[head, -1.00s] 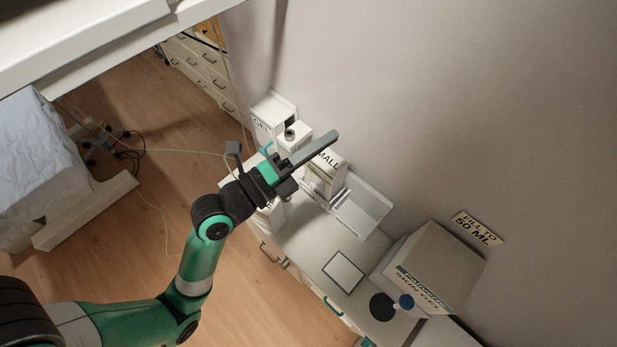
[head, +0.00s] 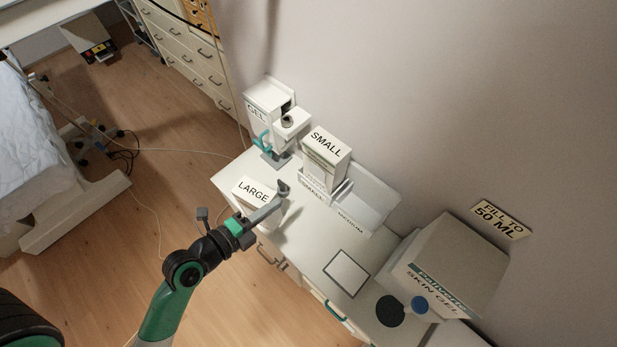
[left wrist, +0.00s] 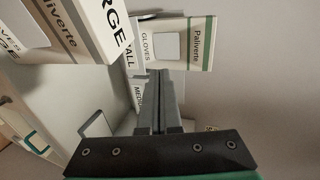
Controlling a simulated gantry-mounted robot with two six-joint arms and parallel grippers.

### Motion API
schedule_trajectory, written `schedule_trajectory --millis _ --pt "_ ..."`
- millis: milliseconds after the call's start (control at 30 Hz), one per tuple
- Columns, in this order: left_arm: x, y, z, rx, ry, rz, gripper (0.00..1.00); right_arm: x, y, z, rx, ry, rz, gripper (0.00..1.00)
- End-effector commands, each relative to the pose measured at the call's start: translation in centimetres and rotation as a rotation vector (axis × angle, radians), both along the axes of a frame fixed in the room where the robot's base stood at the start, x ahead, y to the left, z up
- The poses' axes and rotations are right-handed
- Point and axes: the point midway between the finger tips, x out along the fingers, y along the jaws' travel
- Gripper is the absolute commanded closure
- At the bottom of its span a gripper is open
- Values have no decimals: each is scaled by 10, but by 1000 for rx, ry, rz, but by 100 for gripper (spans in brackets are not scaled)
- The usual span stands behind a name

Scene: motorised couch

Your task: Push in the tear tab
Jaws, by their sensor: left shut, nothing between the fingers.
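The SMALL glove box (head: 325,160) stands upright in the holder by the wall; it also shows in the left wrist view (left wrist: 204,45). A pale rectangular panel (left wrist: 167,46) on its face could be the tear tab, but I cannot tell. The LARGE glove box (head: 252,190) stands at the cabinet's left edge, close beside my left gripper; part of it shows at upper left in the wrist view (left wrist: 88,28). My left gripper (head: 281,190) is shut and empty, pointing toward the SMALL box with a gap between. My right gripper is not in view.
A GEL dispenser (head: 263,104) stands at the wall behind. The empty MEDIUM holder (head: 373,193) adjoins the SMALL one. The cabinet top is clear in the middle.

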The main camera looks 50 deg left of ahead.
Motion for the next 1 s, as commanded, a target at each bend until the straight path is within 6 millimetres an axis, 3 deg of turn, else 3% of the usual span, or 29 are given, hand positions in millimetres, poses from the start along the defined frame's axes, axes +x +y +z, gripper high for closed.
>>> schedule_trajectory --millis 433,600,1000 --pt "88 6 -25 -1 -2 -3 100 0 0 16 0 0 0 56" --pt "114 9 -25 0 -2 -2 100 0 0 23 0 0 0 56" --pt "126 10 -27 0 -1 -1 100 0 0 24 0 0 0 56"
